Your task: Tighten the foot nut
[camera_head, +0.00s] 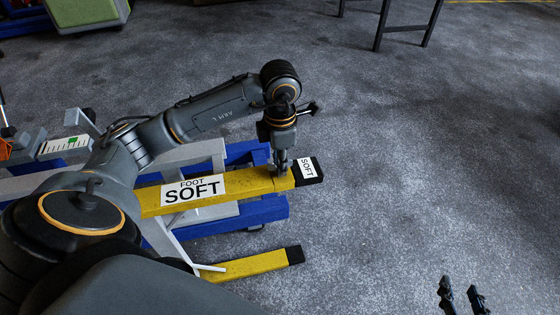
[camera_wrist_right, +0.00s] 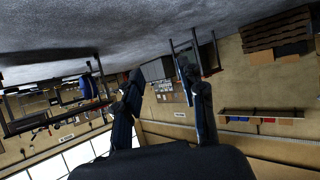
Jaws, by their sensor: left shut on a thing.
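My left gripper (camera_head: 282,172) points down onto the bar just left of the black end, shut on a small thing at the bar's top. It is where the foot nut sits, but the fingers hide the nut itself. My right gripper (camera_head: 463,298) is at the lower right over bare floor. Its two fingers are apart and empty, as the right wrist view (camera_wrist_right: 162,90) also shows.
A second yellow bar with a black end (camera_head: 250,266) lies nearer, parallel to the first. Blue and grey jack frame parts (camera_head: 262,212) lie around and under the bars. The grey floor (camera_head: 430,170) to the right is clear. Dark table legs (camera_head: 405,25) stand at the back.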

